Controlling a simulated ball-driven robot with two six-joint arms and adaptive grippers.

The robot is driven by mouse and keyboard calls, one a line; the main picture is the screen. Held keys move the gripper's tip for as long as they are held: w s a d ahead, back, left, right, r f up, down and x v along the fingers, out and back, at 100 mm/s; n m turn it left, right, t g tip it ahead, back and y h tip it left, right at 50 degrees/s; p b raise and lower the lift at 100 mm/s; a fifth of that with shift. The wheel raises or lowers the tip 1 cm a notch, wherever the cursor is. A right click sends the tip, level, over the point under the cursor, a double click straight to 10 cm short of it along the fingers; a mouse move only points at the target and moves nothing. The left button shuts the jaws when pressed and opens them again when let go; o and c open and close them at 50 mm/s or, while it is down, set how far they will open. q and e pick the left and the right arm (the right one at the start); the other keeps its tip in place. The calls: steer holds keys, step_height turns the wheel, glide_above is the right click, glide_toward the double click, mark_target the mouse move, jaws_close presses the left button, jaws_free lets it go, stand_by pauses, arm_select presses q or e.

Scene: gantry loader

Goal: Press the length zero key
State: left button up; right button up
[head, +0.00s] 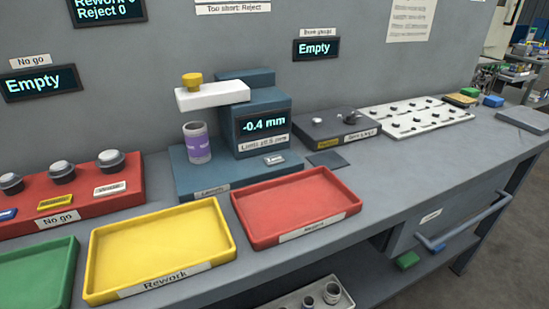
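The blue length gauge (200,178) stands on the bench at the middle, with "Length" on its front edge. Its display (263,125) reads -0.4 mm, above a limits label. A small pale key or tag (274,160) lies on its base at the right; its lettering is too small to read, so I cannot tell if it is the zero key. A grey cylinder with a purple band (198,143) stands upright on the base under the white arm (212,95), which carries a yellow knob (192,82). Neither of my grippers is in view.
A yellow Rework tray (160,235) and a red Reject tray (297,200) lie in front of the gauge. A red no-go block (75,200) is at left, a dark bore gauge block (335,133) at right. Part of a green tray (38,268) shows at the lower left.

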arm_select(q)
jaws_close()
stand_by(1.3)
